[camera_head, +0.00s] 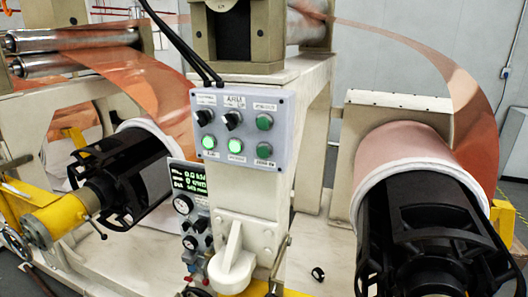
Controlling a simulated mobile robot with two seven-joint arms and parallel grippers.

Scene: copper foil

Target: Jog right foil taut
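The right copper foil (476,105) runs as a strip from the upper middle, bows outward in a wide curve and drops to the right side of the right roll (405,150). A grey control panel (238,128) faces me in the middle. It has two black selector knobs (232,119), a green button (264,122) at upper right, and two lit green buttons (209,142) below beside another green button (264,150). The left foil (150,85) also bows, from rollers to the left roll. Neither of my grippers is in view.
A black mandrel (425,235) sticks out of the right roll towards me; another (125,180) is at left beside a yellow cylinder (58,218). Below the panel are a green-lit display (188,179) and a white bracket (232,262). A small black knob (318,274) lies to its right.

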